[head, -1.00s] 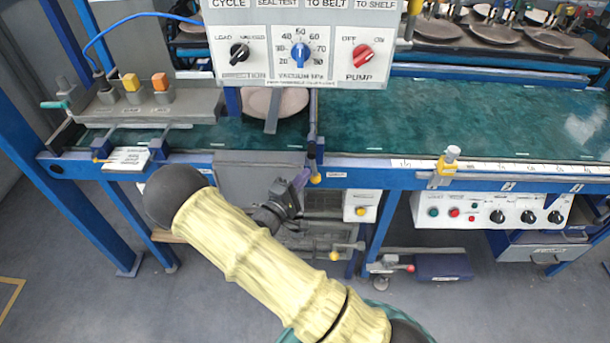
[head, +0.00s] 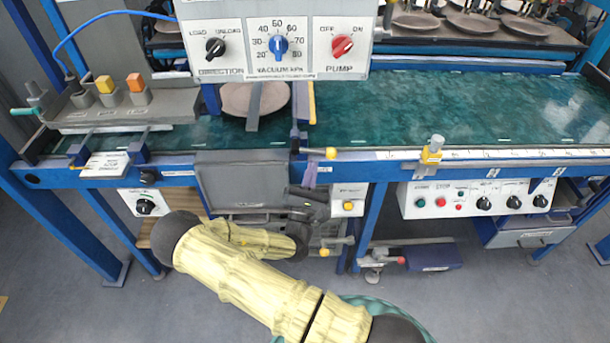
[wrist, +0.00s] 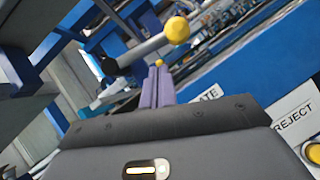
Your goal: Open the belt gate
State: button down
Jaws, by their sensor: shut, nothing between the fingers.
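The belt gate lever, a short grey bar with a yellow knob (head: 330,153), sits at the belt's front edge and points right in the head view. Its knob (wrist: 177,30) is large in the wrist view, above and beyond my fingers. An upright yellow-edged strip (head: 311,103) stands behind the lever over the belt. My gripper (head: 310,175) has purple fingers, pressed together and empty, just below the lever. In the wrist view the shut fingers (wrist: 156,85) point toward the lever; I cannot tell whether they touch it. The gate label (wrist: 207,95) is partly hidden by my gripper body.
A brown plate (head: 240,97) lies on the green belt (head: 420,110) left of the lever. The control panel (head: 280,48) overhangs the belt. A grey box (head: 240,178) hangs left of my gripper.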

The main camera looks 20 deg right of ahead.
jog(key=shift+s+d+r+n+t+y+b, duration=0.15)
jog(key=shift+d+r+n+t+y, duration=0.3)
jog(key=shift+n+y, duration=0.6)
jog(key=shift+d+r+n+t+y+b, duration=0.25)
jog(key=shift+r+n+t+y, duration=0.25)
jog(key=shift+n, duration=0.9)
jog(key=shift+s+d+r+n+t+y+b, duration=0.15)
jog(key=shift+d+r+n+t+y, duration=0.3)
jog(key=shift+n+y, duration=0.6)
jog(key=shift+a+f, duration=0.1)
jog(key=shift+f, duration=0.1)
jog(key=w+d+f+b+v, duration=0.1)
jog(key=b+v, duration=0.4)
jog(key=v, duration=0.7)
jog(key=shift+f, duration=0.9)
jog(key=shift+a, duration=0.15)
